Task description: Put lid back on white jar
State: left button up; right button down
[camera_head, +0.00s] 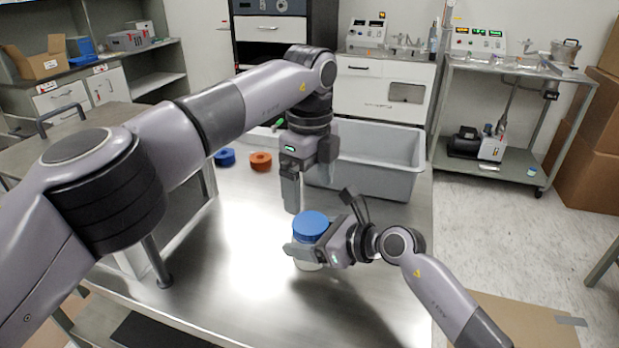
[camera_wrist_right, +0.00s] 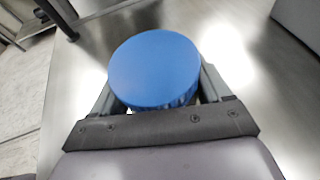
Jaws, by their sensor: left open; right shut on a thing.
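The white jar (camera_head: 308,264) stands on the steel table, mostly hidden by my right gripper. A blue lid (camera_head: 311,224) sits on top of the jar, and it looks level. It also shows from above in the right wrist view (camera_wrist_right: 154,69). My right gripper (camera_head: 304,250) is shut around the jar just below the lid, one finger on each side (camera_wrist_right: 156,98). My left gripper (camera_head: 291,205) points down above and slightly behind the lid, open and apart from it. Its two fingers overlap in the head view, so the gap between them is hidden.
A grey bin (camera_head: 385,160) stands at the back of the steel table (camera_head: 240,270). A small blue cap (camera_head: 225,157) and an orange ring-shaped piece (camera_head: 261,161) lie at the back left. The table's front and left are clear.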

aim_at(310, 223)
pick_arm(q)
jog(key=n, duration=0.1)
jog(key=r+n, duration=0.1)
jog(key=n, duration=0.1)
jog(key=shift+r, duration=0.1)
dwell(0.3)
jog(key=shift+f, duration=4.05)
jog(key=c, duration=1.1)
jog(key=shift+s, duration=0.1)
jog(key=m, duration=0.9)
